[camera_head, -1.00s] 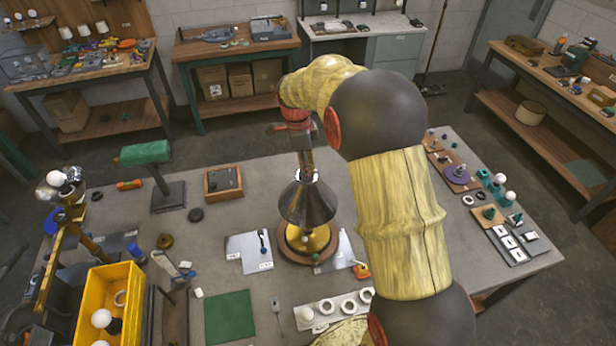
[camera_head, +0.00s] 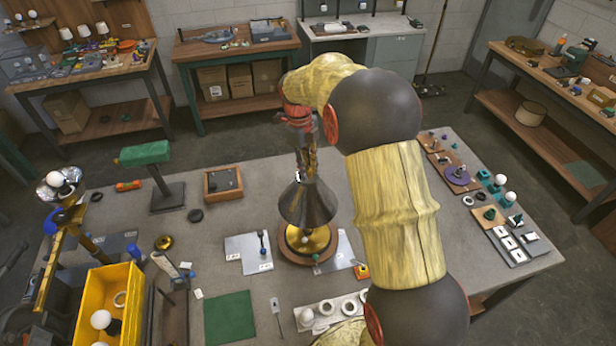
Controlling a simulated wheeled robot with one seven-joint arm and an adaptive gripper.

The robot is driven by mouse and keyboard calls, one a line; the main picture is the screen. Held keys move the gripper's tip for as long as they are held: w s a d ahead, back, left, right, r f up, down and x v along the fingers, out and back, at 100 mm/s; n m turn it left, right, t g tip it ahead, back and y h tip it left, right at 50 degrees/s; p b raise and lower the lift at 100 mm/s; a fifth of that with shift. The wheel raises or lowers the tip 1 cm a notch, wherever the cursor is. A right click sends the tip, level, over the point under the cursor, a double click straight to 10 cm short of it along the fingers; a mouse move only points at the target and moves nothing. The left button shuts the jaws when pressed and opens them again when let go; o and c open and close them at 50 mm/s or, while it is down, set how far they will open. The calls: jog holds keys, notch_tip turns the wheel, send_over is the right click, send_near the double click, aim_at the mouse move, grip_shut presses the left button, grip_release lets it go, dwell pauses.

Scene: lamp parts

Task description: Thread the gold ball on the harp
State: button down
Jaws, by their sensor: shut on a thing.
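The lamp stands at the middle of the table, with a dark cone-shaped shade (camera_head: 308,204) over a round wooden base with a brass disc (camera_head: 307,240). My gripper (camera_head: 303,172) points down right above the shade, its fingers close to the shade's top. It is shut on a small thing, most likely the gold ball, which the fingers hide. The harp's top cannot be made out behind the fingers, so I cannot tell whether ball and harp touch.
A green-topped stand (camera_head: 158,170) and a wooden tray (camera_head: 223,183) stand left of the lamp. A yellow bin (camera_head: 88,305) is at front left. Grey plates (camera_head: 242,252) and a green mat (camera_head: 230,318) lie before the lamp. Small parts line the right edge.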

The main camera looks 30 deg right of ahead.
jog(key=shift+s+a+f, duration=0.1)
jog(key=shift+s+f, duration=0.1)
jog(key=shift+f, duration=0.2)
jog(key=m, duration=0.6)
jog(key=shift+m+y, duration=0.4)
jog(key=c, duration=1.7)
grip_release()
jog(key=shift+w+r, duration=0.1)
jog(key=shift+p, duration=0.3)
jog(key=n, duration=0.2)
jog(key=shift+r+n, duration=0.1)
jog(key=shift+n, duration=0.3)
jog(key=n, duration=0.4)
jog(key=shift+h, duration=0.4)
jog(key=c, duration=0.3)
